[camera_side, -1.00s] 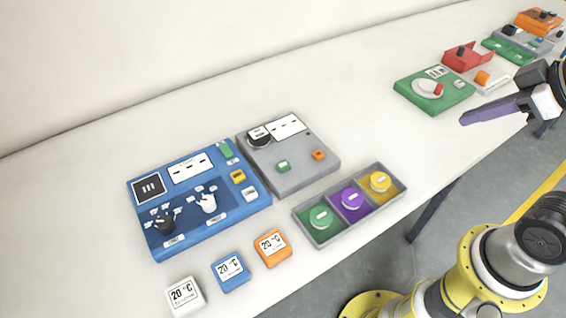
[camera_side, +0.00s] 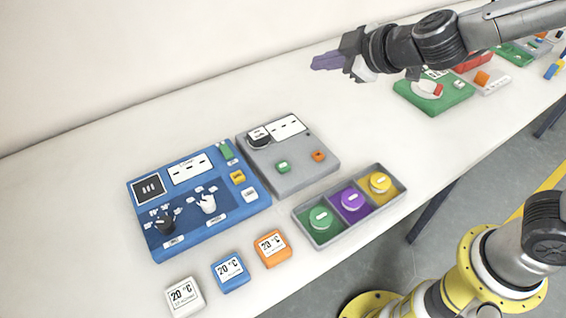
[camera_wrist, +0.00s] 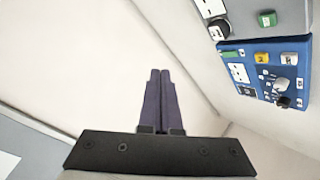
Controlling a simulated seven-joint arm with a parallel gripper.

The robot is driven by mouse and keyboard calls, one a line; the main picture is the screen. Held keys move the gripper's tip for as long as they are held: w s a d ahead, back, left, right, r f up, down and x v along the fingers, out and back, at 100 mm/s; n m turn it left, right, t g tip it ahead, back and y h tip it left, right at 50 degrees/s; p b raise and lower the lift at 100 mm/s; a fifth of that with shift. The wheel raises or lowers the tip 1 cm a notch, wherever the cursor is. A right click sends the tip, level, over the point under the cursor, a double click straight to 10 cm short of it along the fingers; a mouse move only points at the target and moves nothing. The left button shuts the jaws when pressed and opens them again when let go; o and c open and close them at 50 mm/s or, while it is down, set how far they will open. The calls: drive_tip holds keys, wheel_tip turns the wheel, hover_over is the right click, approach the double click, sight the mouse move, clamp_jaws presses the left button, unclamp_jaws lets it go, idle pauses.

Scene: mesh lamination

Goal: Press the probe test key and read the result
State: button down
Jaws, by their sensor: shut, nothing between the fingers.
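My gripper (camera_side: 318,62) is high above the back of the table, its purple fingers pointing left; in the wrist view the fingers (camera_wrist: 160,80) are together and empty. It is apart from both panels. The grey panel (camera_side: 300,170) has a dashed display (camera_side: 286,126), a black knob, a green key (camera_side: 283,167) and an orange key (camera_side: 319,156). Which key is the probe test is unreadable.
A grey tray (camera_side: 312,242) holds green, purple and yellow round pieces. White (camera_side: 184,296), blue (camera_side: 230,271) and orange (camera_side: 272,248) blocks labelled 20 °C lie in front. A green unit (camera_side: 440,103) and other devices stand at the far right. The table behind the panels is clear.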

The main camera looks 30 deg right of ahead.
drive_tip(key=n+g, duration=0.1)
drive_tip(key=g, duration=0.1)
hover_over(288, 168)
wheel_tip(288, 168, down, 10)
drive_tip(key=r, duration=0.1)
drive_tip(key=shift+f+n, duration=0.3)
drive_tip(key=shift+f, duration=4.4)
drive_tip(key=shift+f, duration=0.2)
drive_tip(key=shift+f, duration=0.2)
